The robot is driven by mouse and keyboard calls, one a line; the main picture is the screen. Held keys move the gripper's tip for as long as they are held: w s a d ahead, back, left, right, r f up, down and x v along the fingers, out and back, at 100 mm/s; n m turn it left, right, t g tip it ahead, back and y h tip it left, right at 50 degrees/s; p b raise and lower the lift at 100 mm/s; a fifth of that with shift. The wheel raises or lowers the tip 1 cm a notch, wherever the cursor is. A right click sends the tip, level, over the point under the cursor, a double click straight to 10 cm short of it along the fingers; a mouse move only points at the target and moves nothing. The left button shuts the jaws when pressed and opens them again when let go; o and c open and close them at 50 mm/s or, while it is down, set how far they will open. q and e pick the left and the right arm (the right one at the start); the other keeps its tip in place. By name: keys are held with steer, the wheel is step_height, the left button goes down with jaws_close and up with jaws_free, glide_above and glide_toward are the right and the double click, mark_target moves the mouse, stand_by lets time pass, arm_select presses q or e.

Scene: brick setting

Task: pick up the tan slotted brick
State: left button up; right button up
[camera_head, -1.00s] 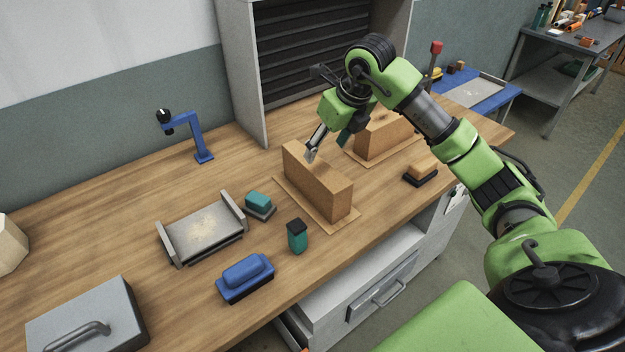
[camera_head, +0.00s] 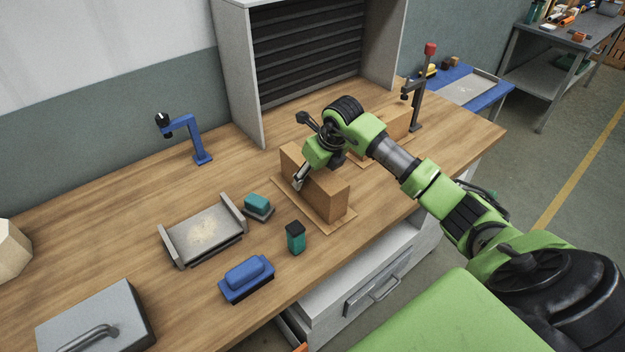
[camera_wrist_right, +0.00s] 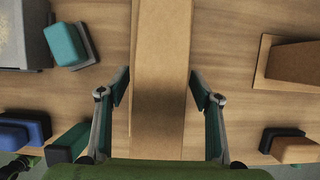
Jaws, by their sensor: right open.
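A tall tan brick (camera_head: 333,196) stands on a thin brown sheet (camera_head: 343,222) in the middle of the bench. It also shows as a long strip in the right wrist view (camera_wrist_right: 162,50). No slot can be made out on it. My right gripper (camera_head: 303,178) is at the brick's left end in the head view, with part of the hand hidden behind my arm. In the wrist view the open fingers (camera_wrist_right: 160,90) stand on either side of the brick, with a gap on each side. My left gripper is not in view.
A second tan brick (camera_head: 397,122) is partly behind my right arm. A teal-topped block (camera_head: 257,204), a dark green block (camera_head: 296,238), a blue brush-like block (camera_head: 246,278) and a metal tray (camera_head: 203,236) lie to the left. A grey cabinet (camera_head: 236,75) stands behind.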

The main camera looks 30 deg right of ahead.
jaws_close()
steer(key=shift+w+r, duration=0.15)
steer(key=shift+r, duration=0.1)
